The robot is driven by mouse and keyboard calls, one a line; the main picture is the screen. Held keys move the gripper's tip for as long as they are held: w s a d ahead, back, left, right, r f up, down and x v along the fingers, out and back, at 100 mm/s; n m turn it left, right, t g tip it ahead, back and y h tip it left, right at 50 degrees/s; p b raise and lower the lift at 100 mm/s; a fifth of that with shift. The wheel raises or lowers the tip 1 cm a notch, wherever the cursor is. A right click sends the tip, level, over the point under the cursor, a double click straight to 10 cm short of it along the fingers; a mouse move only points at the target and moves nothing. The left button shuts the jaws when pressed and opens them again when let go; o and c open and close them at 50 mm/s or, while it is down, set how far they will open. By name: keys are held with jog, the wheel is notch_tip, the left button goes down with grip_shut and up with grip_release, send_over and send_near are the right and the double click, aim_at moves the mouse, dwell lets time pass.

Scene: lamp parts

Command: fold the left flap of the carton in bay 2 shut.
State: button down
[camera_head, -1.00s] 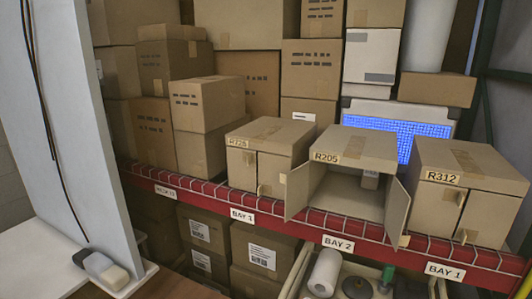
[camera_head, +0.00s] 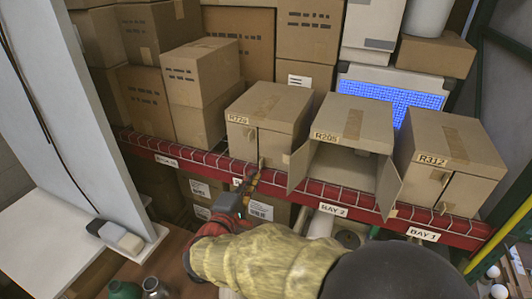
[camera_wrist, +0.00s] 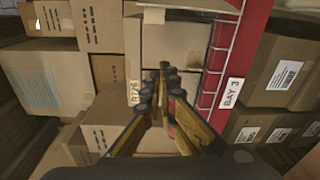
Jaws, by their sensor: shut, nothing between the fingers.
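The carton in bay 2 (camera_head: 352,118), labelled R205, stands on the red shelf with its front open. Its left flap (camera_head: 301,165) stands swung out toward me at the left side of the opening. Its right flap (camera_head: 389,187) is also swung out. My gripper (camera_head: 254,178) is shut and empty, in front of the bay 3 carton (camera_head: 270,112) and left of the left flap, apart from it. In the wrist view my gripper (camera_wrist: 165,68) points at the bay 3 carton (camera_wrist: 185,42); I cannot make out the bay 2 flaps there.
The bay 1 carton (camera_head: 450,155) stands close to the right flap. The red shelf edge (camera_head: 320,193) with wire mesh runs below the cartons. Stacked boxes (camera_head: 200,75) stand at the left. A white panel (camera_head: 60,110) rises at the far left.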

aim_at(294, 166)
jog(key=w+d+r+m+p, duration=0.1)
jog(key=w+d+r+p, duration=0.15)
jog(key=w, duration=0.75)
jog(key=shift+t, duration=0.4)
jog(key=s+d, duration=0.1)
jog(key=s+d+f+p, duration=0.1)
jog(key=d, duration=0.1)
jog(key=shift+s+d, duration=0.15)
jog(key=shift+s, duration=0.15)
jog(key=shift+s, duration=0.1)
